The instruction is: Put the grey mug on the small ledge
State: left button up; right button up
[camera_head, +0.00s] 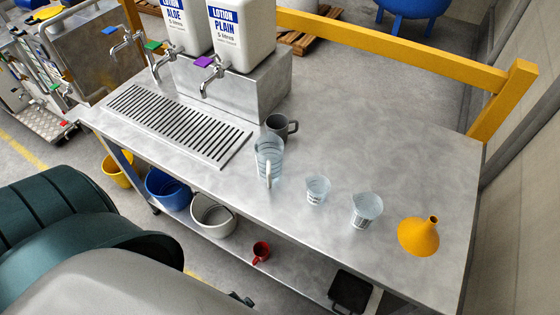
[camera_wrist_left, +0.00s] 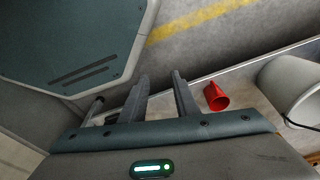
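The grey mug (camera_head: 277,125) stands upright on the steel table, its handle to the right. It is behind the clear measuring jug (camera_head: 269,153), which hides part of its lower left side, and near the front right corner of the steel block (camera_head: 262,90). I cannot tell which surface is the small ledge; the top of that block is one raised surface in view. My left gripper (camera_wrist_left: 161,98) shows in the left wrist view with two fingers apart and nothing between them. It is low, near the lower shelf, away from the grey mug. My right gripper is not in view.
Two clear cups (camera_head: 317,190) (camera_head: 366,210) and a yellow funnel (camera_head: 419,236) stand along the table's front right. Lotion containers (camera_head: 241,36) with taps stand on the block, beside a drain grate (camera_head: 178,123). A red mug (camera_head: 261,251) and buckets are below. The table's back right is clear.

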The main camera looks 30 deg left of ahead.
pick_arm(q)
jog(key=s+a+f+g+b, duration=0.1)
jog(key=s+a+f, duration=0.1)
jog(key=s+f, duration=0.9)
jog(key=shift+s+a+f, duration=0.2)
jog(key=shift+s+a, duration=0.1)
jog(key=shift+s, duration=0.95)
jog(key=shift+o, duration=0.4)
